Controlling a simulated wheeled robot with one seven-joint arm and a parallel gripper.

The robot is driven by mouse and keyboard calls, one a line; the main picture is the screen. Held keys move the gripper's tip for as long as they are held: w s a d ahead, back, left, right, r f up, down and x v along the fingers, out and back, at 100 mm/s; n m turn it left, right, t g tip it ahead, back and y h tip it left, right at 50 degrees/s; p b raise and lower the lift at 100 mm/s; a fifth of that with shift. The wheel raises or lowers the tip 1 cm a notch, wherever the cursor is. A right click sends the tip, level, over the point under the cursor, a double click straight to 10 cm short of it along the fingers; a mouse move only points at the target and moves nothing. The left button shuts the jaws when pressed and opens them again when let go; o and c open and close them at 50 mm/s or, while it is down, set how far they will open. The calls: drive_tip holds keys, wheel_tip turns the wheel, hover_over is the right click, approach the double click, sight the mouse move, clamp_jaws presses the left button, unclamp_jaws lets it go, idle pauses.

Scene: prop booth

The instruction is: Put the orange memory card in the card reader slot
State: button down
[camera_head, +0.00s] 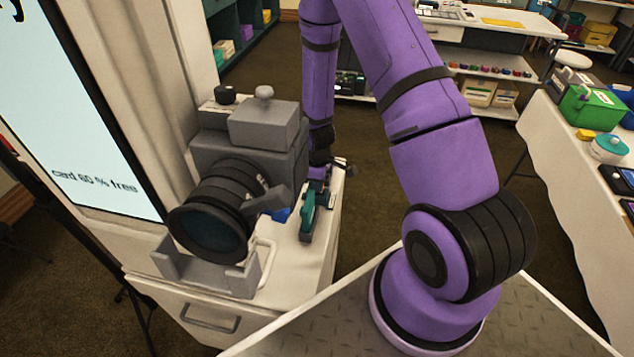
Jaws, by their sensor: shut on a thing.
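My gripper (312,203) is at the end of the purple arm, low beside the right side of a large grey camera (248,150). Its teal and purple parts show small above the white cabinet top. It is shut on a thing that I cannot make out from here. No orange memory card shows in this view. A small blue patch (281,214) shows between the camera and my gripper; I cannot tell what it is. I cannot pick out a card reader slot.
The camera stands on a grey cradle (235,278) on a white cabinet (280,285) with a drawer. A screen (75,130) stands at the left. A white table (570,165) at the right holds a green box (592,107) and other items. Dark carpet lies between.

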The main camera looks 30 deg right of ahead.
drive_tip(key=shift+f, duration=0.25)
drive_tip(key=shift+f, duration=0.3)
drive_tip(key=c, duration=1)
unclamp_jaws()
drive_tip(key=shift+c, duration=0.2)
drive_tip(key=shift+r, duration=3.5)
